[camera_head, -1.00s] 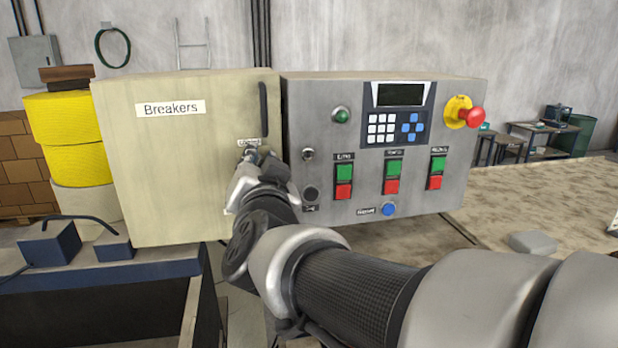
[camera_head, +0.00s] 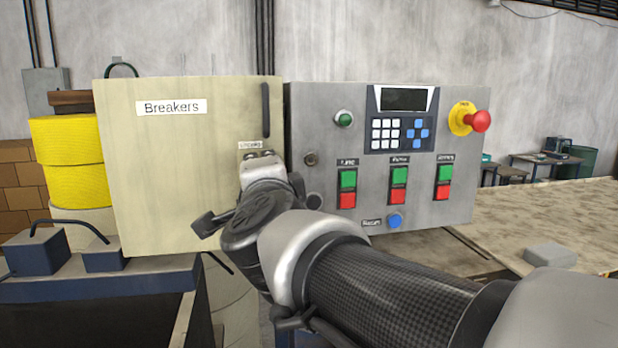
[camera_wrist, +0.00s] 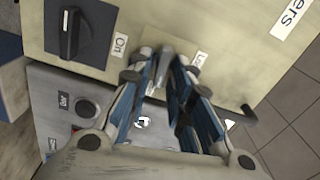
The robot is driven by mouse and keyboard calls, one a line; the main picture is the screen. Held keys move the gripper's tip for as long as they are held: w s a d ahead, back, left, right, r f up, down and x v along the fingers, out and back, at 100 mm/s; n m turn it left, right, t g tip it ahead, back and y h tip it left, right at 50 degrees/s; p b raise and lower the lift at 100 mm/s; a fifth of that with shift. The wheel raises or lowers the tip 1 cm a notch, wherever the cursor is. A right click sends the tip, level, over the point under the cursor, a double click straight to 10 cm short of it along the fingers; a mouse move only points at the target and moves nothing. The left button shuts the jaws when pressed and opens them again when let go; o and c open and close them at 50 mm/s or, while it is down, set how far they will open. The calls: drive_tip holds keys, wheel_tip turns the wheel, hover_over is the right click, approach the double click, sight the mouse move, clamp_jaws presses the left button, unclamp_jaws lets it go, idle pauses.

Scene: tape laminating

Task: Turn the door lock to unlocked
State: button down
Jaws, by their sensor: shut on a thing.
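The cream breaker box door (camera_head: 170,190) faces me in the head view, with a "Breakers" label near its top. The door lock (camera_wrist: 166,58) is a small grey knob on that door in the wrist view. My gripper (camera_wrist: 167,72) has its fingers on both sides of the knob and is shut on it. In the head view my wrist hides most of the lock, and my gripper (camera_head: 262,157) meets the door just below a small label (camera_head: 257,145). The lock's exact angle is hard to tell.
A grey control panel (camera_head: 330,120) with buttons and a red emergency stop (camera_head: 478,121) adjoins the door on the right. A black rotary switch (camera_wrist: 70,32) beside an "On" label shows in the wrist view. A black door handle (camera_head: 265,110) is above the lock.

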drive_tip(key=shift+m+b, duration=0.3)
drive_tip(key=shift+m, duration=0.4)
drive_tip(key=c, duration=1.7)
unclamp_jaws()
drive_tip(key=v, duration=1.2)
drive_tip(key=shift+f, duration=0.1)
